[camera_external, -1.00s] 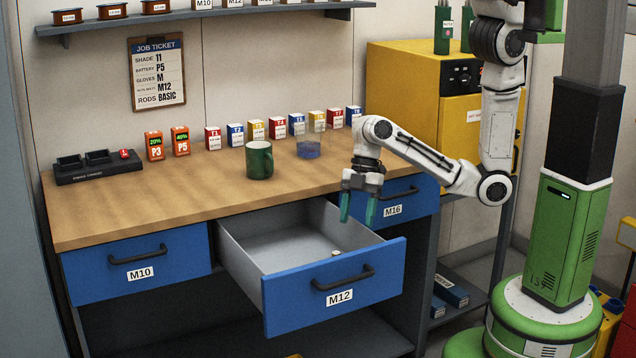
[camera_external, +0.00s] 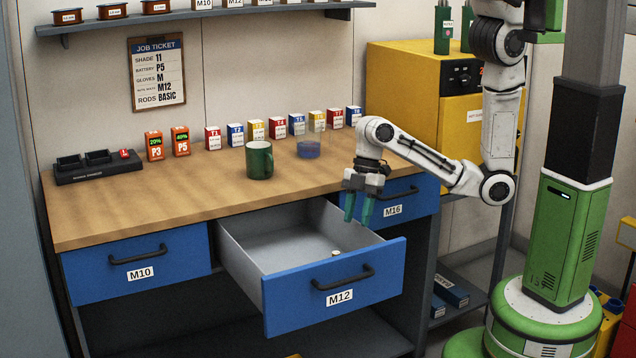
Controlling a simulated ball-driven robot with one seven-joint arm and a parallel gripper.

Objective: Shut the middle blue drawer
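The middle blue drawer (camera_external: 298,309), labelled M12, is pulled well out from under the bench. Its grey inside shows, with one small light-coloured piece (camera_external: 336,253) on its floor. A dark bar handle (camera_external: 343,278) is on its front. My gripper (camera_external: 358,208) hangs with its teal fingers pointing down, above the back right part of the drawer and in front of the M16 drawer. The fingers are a little apart and nothing shows between them. They appear clear of the drawer front and its handle.
The M10 drawer (camera_external: 185,262) at left and the M16 drawer (camera_external: 414,197) at right look shut. On the bench top (camera_external: 150,205) stand a green mug (camera_external: 259,160), a clear blue cup (camera_external: 309,148), batteries, a charger (camera_external: 95,168) and a row of small boxes.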

